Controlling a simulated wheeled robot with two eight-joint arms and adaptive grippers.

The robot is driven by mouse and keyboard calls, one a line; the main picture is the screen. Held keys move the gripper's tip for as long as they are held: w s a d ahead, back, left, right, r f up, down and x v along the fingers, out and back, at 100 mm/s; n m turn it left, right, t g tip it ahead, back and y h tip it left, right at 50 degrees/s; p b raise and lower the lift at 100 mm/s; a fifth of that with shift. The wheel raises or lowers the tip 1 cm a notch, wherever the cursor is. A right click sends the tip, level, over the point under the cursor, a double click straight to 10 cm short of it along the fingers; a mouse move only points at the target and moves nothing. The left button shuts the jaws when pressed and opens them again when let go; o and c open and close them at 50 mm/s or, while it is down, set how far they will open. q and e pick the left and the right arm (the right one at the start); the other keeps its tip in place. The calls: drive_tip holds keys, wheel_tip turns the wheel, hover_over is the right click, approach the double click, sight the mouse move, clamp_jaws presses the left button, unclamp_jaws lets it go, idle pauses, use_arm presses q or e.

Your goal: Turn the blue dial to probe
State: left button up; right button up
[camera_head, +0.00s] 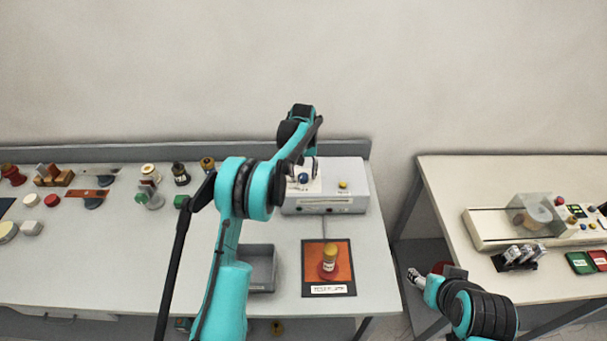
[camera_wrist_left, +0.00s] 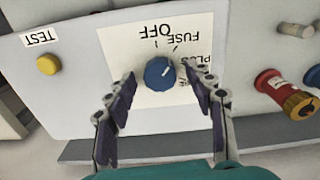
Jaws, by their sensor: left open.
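The blue dial (camera_wrist_left: 160,73) sits on a white label plate on top of a grey box (camera_head: 356,190). In the left wrist view the printing is upside down to me; OFF, FUSE and a partly hidden word are legible, and the dial's white mark points up and right towards FUSE or that word. The dial also shows small in the head view (camera_head: 303,178). My left gripper (camera_wrist_left: 160,88) is open, with one finger on each side of the dial, apart from it as far as I can tell. My right gripper (camera_head: 414,277) is low between the tables; its jaws are too small to judge.
A yellow button (camera_wrist_left: 48,64) marked TEST is beside the dial plate. In the head view a red and yellow part (camera_head: 329,260) stands on an orange mat, next to a grey tray (camera_head: 262,268). Several loose parts lie at left. A second table (camera_head: 450,190) stands at right.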

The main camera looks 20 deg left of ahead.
use_arm(q)
drive_tip(key=shift+f, duration=0.1)
drive_tip(key=c, duration=1.2)
drive_tip(key=shift+o, duration=0.2)
drive_tip(key=m+b, duration=0.1)
drive_tip(key=m, duration=0.2)
drive_tip(key=m+b, duration=0.1)
drive_tip(key=m, duration=0.3)
drive_tip(key=shift+m, duration=0.3)
drive_tip(key=m+b, duration=0.1)
drive_tip(key=m, duration=0.3)
drive_tip(key=shift+m+b, duration=0.35)
drive_tip(key=shift+m, duration=1.65)
